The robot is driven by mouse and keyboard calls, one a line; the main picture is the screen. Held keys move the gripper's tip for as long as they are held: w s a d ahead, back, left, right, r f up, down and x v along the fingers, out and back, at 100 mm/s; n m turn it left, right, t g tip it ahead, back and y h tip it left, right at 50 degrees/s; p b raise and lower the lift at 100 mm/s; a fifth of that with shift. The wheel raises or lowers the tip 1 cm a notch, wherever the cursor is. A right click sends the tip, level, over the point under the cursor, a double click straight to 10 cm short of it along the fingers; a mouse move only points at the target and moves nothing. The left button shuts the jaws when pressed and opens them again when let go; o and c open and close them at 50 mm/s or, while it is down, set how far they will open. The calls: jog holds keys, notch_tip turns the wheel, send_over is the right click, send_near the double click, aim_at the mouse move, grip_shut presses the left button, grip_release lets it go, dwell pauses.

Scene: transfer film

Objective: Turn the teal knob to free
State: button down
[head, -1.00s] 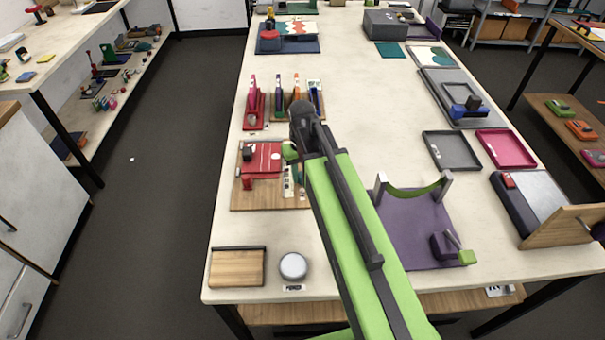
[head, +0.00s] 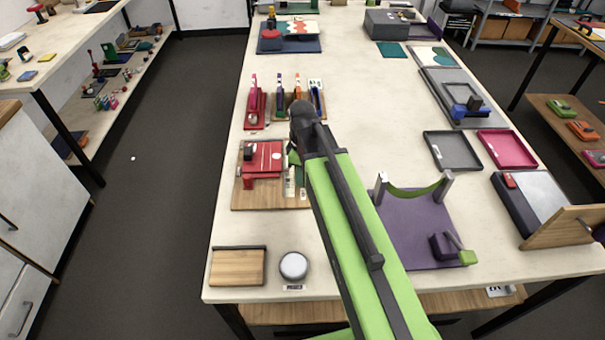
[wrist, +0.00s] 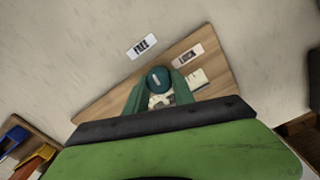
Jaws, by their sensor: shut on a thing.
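The teal knob (wrist: 158,76) shows in the wrist view on a wooden board (wrist: 106,101). It has a short light mark on top; which label the mark points at is hard to tell. A FREE label (wrist: 144,46) lies up and left of the knob, and a LOCK label (wrist: 187,56) up and right. My gripper (wrist: 156,88) has its teal fingers on both sides of the knob, shut on it. In the head view my gripper (head: 293,157) is at the right end of the wooden board (head: 240,198), and my arm hides the knob.
A red device (head: 262,160) stands on the left of the same board. Pink and blue upright items (head: 254,102) stand behind it. A purple mat with an arch (head: 415,230) lies right of my arm.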

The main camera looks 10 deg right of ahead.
jog(key=shift+s+n, duration=0.1)
jog(key=shift+n, duration=0.5)
jog(key=c, duration=1.1)
grip_release()
jog(key=shift+o, duration=0.2)
